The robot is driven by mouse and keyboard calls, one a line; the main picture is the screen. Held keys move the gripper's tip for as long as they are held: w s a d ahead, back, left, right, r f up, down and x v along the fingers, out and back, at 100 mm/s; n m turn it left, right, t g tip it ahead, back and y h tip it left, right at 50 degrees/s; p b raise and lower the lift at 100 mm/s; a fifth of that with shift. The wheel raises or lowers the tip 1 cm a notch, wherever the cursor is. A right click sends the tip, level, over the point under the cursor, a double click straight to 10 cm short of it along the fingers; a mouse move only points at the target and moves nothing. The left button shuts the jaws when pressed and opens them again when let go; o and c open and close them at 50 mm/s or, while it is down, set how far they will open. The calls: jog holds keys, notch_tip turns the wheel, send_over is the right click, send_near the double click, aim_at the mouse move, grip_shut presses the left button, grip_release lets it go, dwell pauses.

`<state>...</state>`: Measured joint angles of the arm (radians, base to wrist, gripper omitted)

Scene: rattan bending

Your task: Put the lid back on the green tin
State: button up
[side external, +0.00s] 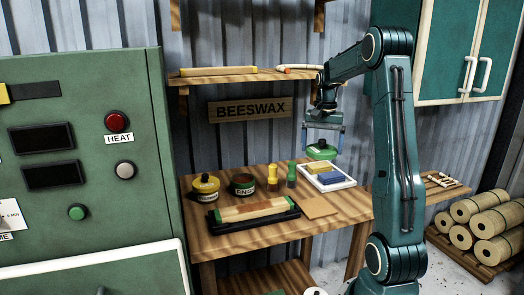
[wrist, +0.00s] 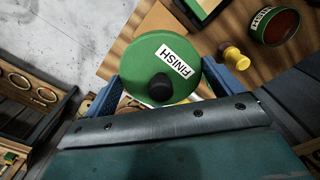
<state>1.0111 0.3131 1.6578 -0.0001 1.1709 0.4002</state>
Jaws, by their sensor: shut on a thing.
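The green lid (wrist: 146,58), with a white FINISH label and a black knob, is held between the blue fingers of my gripper (wrist: 163,80). In the side view, my gripper (side external: 324,138) holds the lid (side external: 321,152) above the white tray at the right of the bench. The green tin (side external: 243,187) stands open on the bench, left of the lid and apart from it. In the wrist view, the open tin (wrist: 275,38) is at the upper right, with a dark reddish-brown inside.
A yellow tin (side external: 206,190) stands left of the green tin. Two small bottles (side external: 273,182) stand between the green tin and the white tray (side external: 342,184) of blocks. A shelf (side external: 240,78) is above.

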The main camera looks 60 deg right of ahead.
jog(key=shift+w, duration=0.1)
jog(key=w+f+n, duration=0.4)
jog(key=w+n, duration=0.5)
jog(key=w, duration=0.5)
jog(key=w+f+n, duration=0.4)
jog(key=w+n, duration=0.5)
jog(key=w, duration=0.5)
jog(key=shift+a, duration=0.45)
jog(key=shift+f, duration=3.1)
jog(key=shift+f, duration=0.2)
jog(key=o, duration=0.7)
jog(key=shift+c, duration=0.2)
